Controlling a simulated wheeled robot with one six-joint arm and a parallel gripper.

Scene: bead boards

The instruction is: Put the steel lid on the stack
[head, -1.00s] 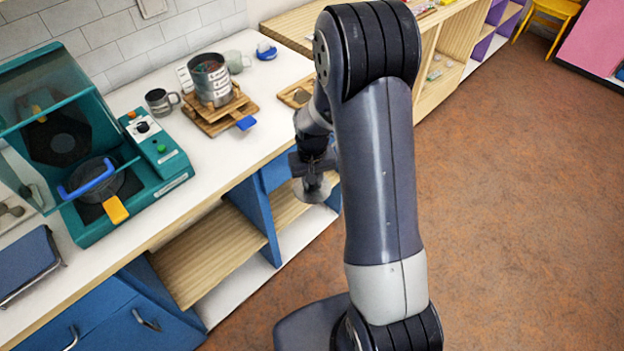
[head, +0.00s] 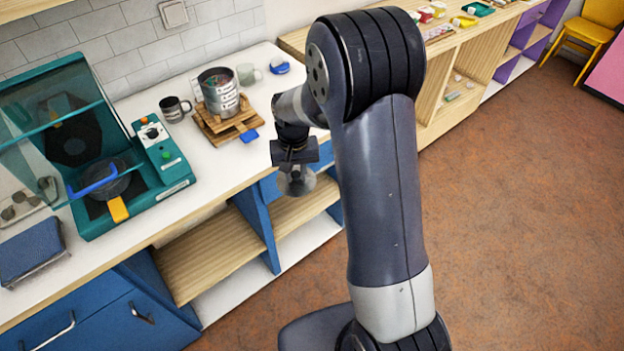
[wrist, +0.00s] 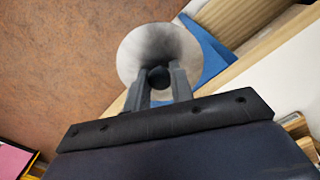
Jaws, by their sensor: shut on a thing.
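The steel lid (wrist: 150,48) is a round grey metal disc with a dark knob (wrist: 159,77). My gripper (wrist: 160,80) is shut on that knob in the wrist view. In the head view my gripper (head: 296,172) holds the lid (head: 297,183) in the air in front of the counter, below the height of its top. The stack (head: 220,92) of grey metal rings with white labels stands upright on a wooden base (head: 228,124) on the counter, to the left of and beyond my gripper. Its top is open, with coloured beads inside.
A dark mug (head: 174,108) stands left of the stack, and a pale mug (head: 247,74) behind it. A teal machine (head: 160,150) with a raised clear cover fills the counter's left part. The counter edge (head: 205,190) lies between my gripper and the stack.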

